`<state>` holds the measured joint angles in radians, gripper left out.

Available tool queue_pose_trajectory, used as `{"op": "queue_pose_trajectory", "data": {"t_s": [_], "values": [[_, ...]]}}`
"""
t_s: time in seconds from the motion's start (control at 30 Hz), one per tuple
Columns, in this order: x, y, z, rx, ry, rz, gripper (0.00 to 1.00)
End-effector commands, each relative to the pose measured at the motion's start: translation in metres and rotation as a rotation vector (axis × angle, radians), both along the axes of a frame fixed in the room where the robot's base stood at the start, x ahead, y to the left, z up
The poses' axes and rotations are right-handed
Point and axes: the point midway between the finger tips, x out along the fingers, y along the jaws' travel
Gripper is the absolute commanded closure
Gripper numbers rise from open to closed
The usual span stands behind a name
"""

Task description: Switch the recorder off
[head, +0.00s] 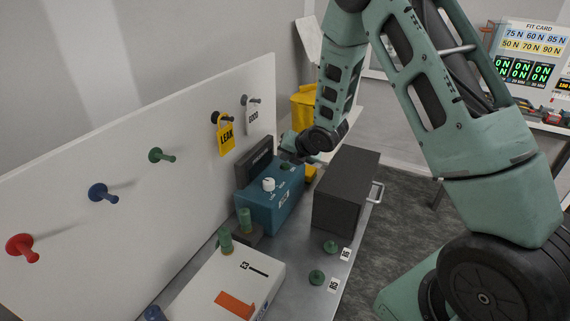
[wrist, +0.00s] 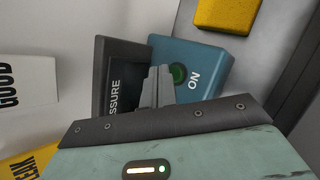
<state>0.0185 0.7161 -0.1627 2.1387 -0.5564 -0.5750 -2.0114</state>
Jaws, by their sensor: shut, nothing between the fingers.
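The recorder (head: 262,213) is a blue box on the bench with a white knob (head: 268,184) on top and a dark screen panel (head: 254,160) at its back. The screen panel (wrist: 115,75) reads "SSURE", partly hidden. My gripper (wrist: 160,75) is shut and empty, its fingertips beside the green button in the picture. I cannot tell whether they touch it. In the head view, my gripper (head: 292,156) is over the recorder's far end.
A dark grey box (head: 345,190) with a handle stands right of the recorder. A white board with pegs runs along the left, holding a yellow LEAK tag (head: 226,138) and a white GOOD tag (head: 252,117). A white box (head: 215,280) and green knobs stand in front. A yellow bin (head: 303,105) is behind.

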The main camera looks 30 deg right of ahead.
Motion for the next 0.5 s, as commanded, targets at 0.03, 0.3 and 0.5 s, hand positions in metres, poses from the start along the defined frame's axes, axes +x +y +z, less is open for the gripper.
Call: {"op": "queue_pose_trajectory", "data": {"t_s": [0.03, 0.3, 0.5], "values": [[0.0000, 0.0000, 0.0026, 0.000, 0.000, 0.000, 1.00], [-0.0001, -0.0002, 0.0024, 0.000, 0.000, 0.000, 1.00], [0.0001, -0.0003, 0.0104, -0.001, -0.001, 0.000, 1.00]]}}
